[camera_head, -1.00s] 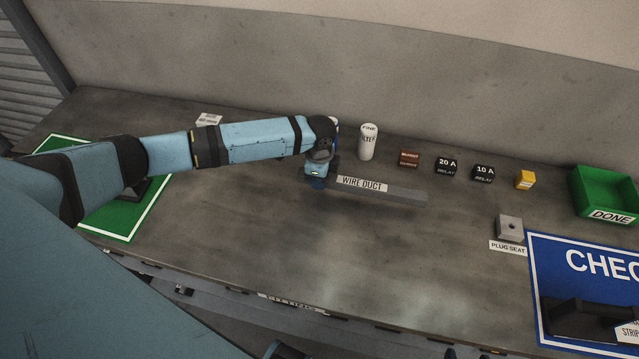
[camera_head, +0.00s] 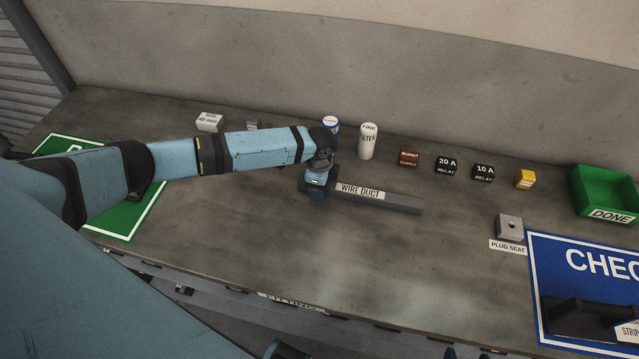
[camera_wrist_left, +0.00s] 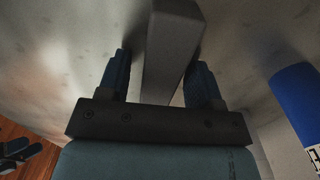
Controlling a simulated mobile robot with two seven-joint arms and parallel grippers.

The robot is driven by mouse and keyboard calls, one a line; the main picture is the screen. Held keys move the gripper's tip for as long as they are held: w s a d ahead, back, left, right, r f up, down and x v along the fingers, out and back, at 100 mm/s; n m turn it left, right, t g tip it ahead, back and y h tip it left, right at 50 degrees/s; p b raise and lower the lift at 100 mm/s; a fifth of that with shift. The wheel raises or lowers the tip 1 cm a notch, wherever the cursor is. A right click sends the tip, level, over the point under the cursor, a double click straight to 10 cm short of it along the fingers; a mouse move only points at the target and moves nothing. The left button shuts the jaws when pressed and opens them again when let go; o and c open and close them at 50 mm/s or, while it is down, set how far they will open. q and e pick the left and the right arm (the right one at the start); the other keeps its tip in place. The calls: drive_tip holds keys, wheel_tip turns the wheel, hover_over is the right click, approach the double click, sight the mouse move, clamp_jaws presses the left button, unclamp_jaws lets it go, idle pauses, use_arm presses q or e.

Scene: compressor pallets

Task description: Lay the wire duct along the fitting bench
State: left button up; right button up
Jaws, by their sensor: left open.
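The wire duct (camera_head: 400,204) is a long grey bar with a white "WIRE DUCT" label. It appears to lie on the fitting bench (camera_head: 270,240) near its middle, running from my gripper to the right and slightly toward the front. My left gripper (camera_head: 317,186) is open at the duct's left end, which it hides in the head view. In the left wrist view the duct (camera_wrist_left: 172,50) runs between the two blue fingers, with a clear gap at the left finger. Dark prongs (camera_wrist_left: 14,160) at that view's lower left may be my right gripper; its opening is unclear.
Behind the duct stand a blue-and-white can (camera_head: 331,124), a white filter (camera_head: 368,142), a brown block (camera_head: 409,158) and two black relays (camera_head: 447,166). A plug seat (camera_head: 509,228), blue mat (camera_head: 560,250) and green bin (camera_head: 603,182) are right. The front middle is clear.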

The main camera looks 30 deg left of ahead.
use_arm(q)
wheel_tip(320, 180, up, 12)
drive_tip(key=shift+r, duration=0.15)
idle(0.3)
idle(0.4)
